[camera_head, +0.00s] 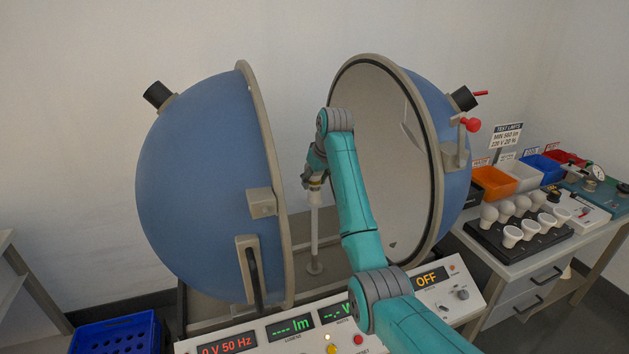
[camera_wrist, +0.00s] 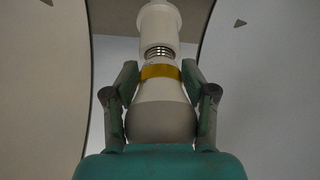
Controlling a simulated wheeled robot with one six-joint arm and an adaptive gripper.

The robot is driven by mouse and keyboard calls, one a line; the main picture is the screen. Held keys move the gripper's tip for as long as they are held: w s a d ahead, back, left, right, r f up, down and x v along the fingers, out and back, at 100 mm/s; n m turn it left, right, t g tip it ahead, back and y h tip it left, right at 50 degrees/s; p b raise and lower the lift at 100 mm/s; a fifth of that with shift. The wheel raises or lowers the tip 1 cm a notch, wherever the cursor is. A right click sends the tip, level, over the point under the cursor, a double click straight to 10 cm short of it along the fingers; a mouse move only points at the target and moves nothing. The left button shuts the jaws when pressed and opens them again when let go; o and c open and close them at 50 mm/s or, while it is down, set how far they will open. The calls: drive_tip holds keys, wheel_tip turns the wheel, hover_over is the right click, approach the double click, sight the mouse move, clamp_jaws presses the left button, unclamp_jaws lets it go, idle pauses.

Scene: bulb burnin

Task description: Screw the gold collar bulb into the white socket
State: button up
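The gold collar bulb (camera_wrist: 160,112) is in the middle of the wrist view, with a grey-white globe and a gold band (camera_wrist: 160,72) at its neck. My gripper (camera_wrist: 160,80) has a finger on each side of the neck and is shut on it. The bulb's metal thread shows at the mouth of the white socket (camera_wrist: 159,22), lined up with it; I cannot tell how far it is inside. In the head view my gripper (camera_head: 316,176) is above the white post (camera_head: 314,230) between the sphere halves, and the bulb is mostly hidden.
The open blue sphere halves (camera_head: 195,190) (camera_head: 432,130) stand close on both sides of my arm. A control panel (camera_head: 300,335) is in front, reading OFF. At right, a bench holds a black rack (camera_head: 490,243) of several bulbs and coloured bins (camera_head: 494,181).

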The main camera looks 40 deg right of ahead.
drive_tip(key=shift+c, duration=0.5)
drive_tip(key=m+h, duration=0.1)
drive_tip(key=m, duration=0.1)
drive_tip(key=m+h, duration=0.1)
drive_tip(key=m, duration=0.2)
drive_tip(key=shift+g, duration=0.3)
drive_tip(key=m+g+h, duration=0.1)
drive_tip(key=m, duration=0.5)
drive_tip(key=shift+g+h, duration=0.4)
drive_tip(key=m+g, duration=0.1)
drive_tip(key=m, duration=0.2)
drive_tip(key=m+g, duration=0.1)
drive_tip(key=m, duration=0.2)
drive_tip(key=shift+m+g+h, duration=0.3)
drive_tip(key=shift+g, duration=0.1)
drive_tip(key=m+g, duration=0.2)
drive_tip(key=m, duration=0.3)
drive_tip(key=shift+f, duration=0.1)
drive_tip(key=o, duration=1.1)
